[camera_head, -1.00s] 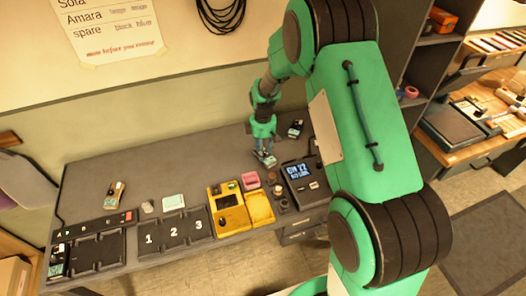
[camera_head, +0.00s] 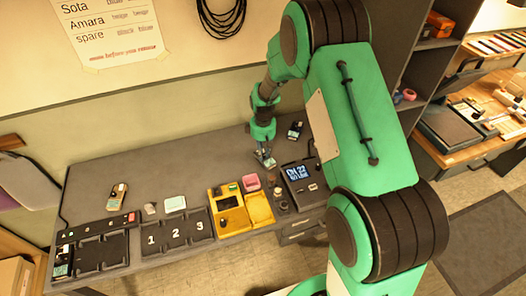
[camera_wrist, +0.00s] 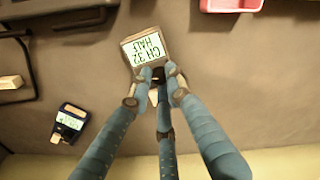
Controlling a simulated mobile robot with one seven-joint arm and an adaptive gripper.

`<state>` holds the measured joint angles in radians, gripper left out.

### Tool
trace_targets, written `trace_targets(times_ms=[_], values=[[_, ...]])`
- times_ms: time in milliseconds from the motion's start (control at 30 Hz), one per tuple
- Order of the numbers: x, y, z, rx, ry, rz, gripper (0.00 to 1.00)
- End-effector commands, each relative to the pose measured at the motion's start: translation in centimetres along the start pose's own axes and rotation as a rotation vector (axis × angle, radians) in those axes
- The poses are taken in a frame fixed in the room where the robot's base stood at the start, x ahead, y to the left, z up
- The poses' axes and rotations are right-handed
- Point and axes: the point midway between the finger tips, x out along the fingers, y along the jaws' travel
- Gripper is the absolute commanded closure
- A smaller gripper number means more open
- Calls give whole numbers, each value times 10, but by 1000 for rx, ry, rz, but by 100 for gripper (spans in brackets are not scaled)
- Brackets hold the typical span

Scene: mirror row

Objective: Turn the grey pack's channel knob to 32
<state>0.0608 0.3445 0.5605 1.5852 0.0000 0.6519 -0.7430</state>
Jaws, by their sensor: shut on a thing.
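The grey pack (camera_wrist: 146,47) lies on the bench, its pale screen facing up and upside down in the wrist view. The screen reads CH 32 with a second line like HAU. My gripper (camera_wrist: 160,76) is shut at the pack's near edge, on the dark channel knob (camera_wrist: 159,73), which its fingertips partly hide. In the head view my gripper (camera_head: 265,149) points down at the same pack (camera_head: 268,161), too small there to read.
Another dark pack (camera_wrist: 68,124) lies apart, also in the head view (camera_head: 295,130). A pink tray (camera_wrist: 232,4) and a dark display unit (camera_head: 299,174) stand nearby. A yellow case (camera_head: 228,211) and a numbered tray (camera_head: 176,232) are along the front edge. The bench's back left is clear.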

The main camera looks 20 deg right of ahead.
Motion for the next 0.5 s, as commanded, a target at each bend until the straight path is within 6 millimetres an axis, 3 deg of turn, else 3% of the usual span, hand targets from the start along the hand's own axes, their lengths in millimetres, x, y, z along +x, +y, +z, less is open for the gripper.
trace_targets(times_ms=[367, 400, 500], values=[[0, 0, 0, 35, 0, 0, 100], [0, 0, 0, 35, 0, 0, 81], [0, 0, 0, 35, 0, 0, 63]])
